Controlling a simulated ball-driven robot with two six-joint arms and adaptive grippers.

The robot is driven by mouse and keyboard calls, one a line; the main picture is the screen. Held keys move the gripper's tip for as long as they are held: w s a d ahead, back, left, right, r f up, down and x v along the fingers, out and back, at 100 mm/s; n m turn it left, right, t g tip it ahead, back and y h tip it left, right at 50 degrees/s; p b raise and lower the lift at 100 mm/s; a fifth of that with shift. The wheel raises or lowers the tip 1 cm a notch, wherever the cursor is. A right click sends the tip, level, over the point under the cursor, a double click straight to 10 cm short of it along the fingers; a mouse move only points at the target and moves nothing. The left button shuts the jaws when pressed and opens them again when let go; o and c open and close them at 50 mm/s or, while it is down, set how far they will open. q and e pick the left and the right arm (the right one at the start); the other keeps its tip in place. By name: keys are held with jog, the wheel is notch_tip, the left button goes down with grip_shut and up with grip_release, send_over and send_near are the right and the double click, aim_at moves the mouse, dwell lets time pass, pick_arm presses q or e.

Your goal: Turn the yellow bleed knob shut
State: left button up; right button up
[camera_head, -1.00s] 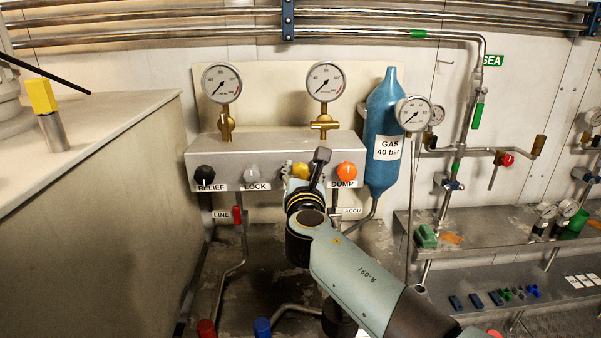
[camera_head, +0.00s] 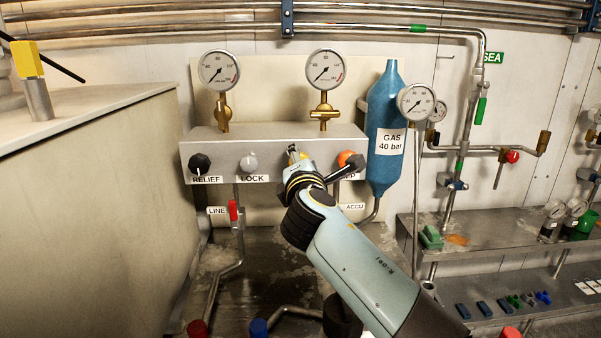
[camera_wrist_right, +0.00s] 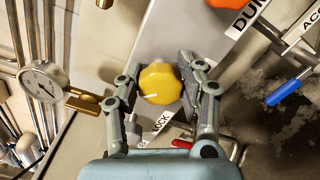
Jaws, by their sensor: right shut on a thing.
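The yellow bleed knob (camera_wrist_right: 160,84) shows in the right wrist view, on the face of a grey panel, with a white mark on its front. My right gripper (camera_wrist_right: 158,72) has one finger on each side of it and is shut on it. In the head view the right gripper (camera_head: 295,153) is at the panel (camera_head: 222,150), between the LOCK knob and the orange knob. It hides most of the yellow knob (camera_head: 303,155). My left gripper is in neither view.
The black RELIEF knob (camera_head: 200,163), the clear LOCK knob (camera_head: 249,162) and the orange DUMP knob (camera_head: 346,157) share the panel. A red-handled LINE valve (camera_head: 233,210) is below. A blue gas bottle (camera_head: 384,110) stands to the right.

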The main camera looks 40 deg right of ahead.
jog(key=m+b, duration=0.2)
jog(key=m, duration=0.1)
jog(key=m+b, duration=0.1)
jog(key=shift+f+m, duration=0.3)
jog(key=shift+m+b, duration=1.6)
jog(key=shift+m, duration=0.4)
jog(key=o, duration=1.2)
jog(key=shift+r, duration=0.1)
jog(key=shift+s, duration=0.15)
jog(key=v, duration=0.7)
jog(key=shift+s+a, duration=0.1)
jog(key=shift+s, duration=0.05)
